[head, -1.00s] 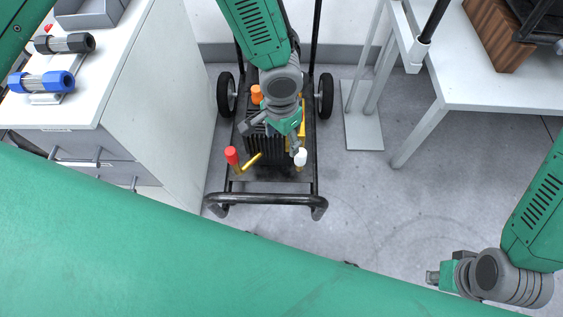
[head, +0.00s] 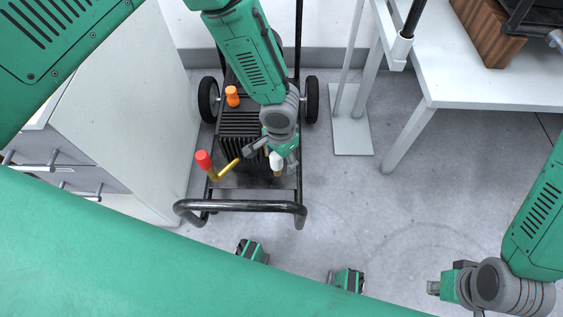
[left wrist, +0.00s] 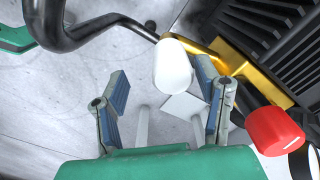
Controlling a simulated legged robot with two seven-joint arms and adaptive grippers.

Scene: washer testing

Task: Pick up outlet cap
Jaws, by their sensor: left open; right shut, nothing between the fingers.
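A white cap (head: 276,160) and a red cap (head: 204,160) sit on the brass pipe at the near end of a black wheeled machine (head: 243,125). An orange cap (head: 232,96) stands farther back on it. My left gripper (head: 279,149) is open beside the white cap. In the left wrist view, the white cap (left wrist: 173,66) appears between the spread fingers of my left gripper (left wrist: 165,92), nearer the right finger; I see no grip on it. The red cap (left wrist: 275,131) lies right of the fingers. My right gripper (head: 434,288) is shut and empty at the lower right.
The machine's black handle bar (head: 240,206) crosses its near end, and in the left wrist view the bar (left wrist: 85,32) runs close at upper left. A white cabinet (head: 125,100) stands left, a white table (head: 500,88) right.

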